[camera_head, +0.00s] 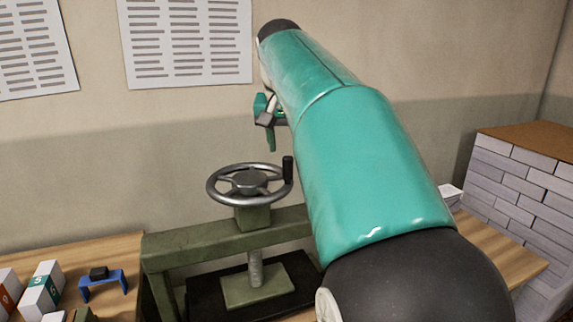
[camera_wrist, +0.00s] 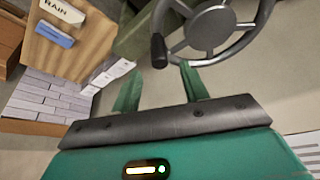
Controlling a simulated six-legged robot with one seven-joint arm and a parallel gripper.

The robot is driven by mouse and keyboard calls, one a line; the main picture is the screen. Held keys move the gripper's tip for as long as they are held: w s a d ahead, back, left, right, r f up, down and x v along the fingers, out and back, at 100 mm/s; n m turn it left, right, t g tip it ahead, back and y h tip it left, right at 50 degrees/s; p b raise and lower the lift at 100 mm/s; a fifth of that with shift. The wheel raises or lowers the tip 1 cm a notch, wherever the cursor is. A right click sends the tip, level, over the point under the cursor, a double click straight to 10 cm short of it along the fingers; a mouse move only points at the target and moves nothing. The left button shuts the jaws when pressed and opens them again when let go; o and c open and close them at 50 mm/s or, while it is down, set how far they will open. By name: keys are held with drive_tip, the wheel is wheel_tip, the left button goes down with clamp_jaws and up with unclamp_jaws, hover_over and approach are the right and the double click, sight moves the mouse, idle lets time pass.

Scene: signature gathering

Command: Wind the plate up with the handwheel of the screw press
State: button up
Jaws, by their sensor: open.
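The screw press has a grey metal handwheel (camera_head: 250,181) on top of its green frame (camera_head: 190,251). A black upright handle (camera_head: 288,170) stands on the right side of the wheel's rim. The screw (camera_head: 255,268) runs down to a green plate (camera_head: 257,288) low over a dark base. My gripper (camera_head: 266,122) is open and empty, above the wheel. The wheel (camera_wrist: 204,30) fills the upper right there.
Numbered white blocks (camera_head: 43,290) and a small blue stand (camera_head: 101,280) are on the wooden table at lower left. Printed sheets hang on the wall behind. My arm hides part of the press's right side.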

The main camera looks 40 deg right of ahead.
sight(288, 158)
drive_tip(key=x, duration=0.7)
drive_tip(key=shift+f, duration=0.1)
clamp_jaws()
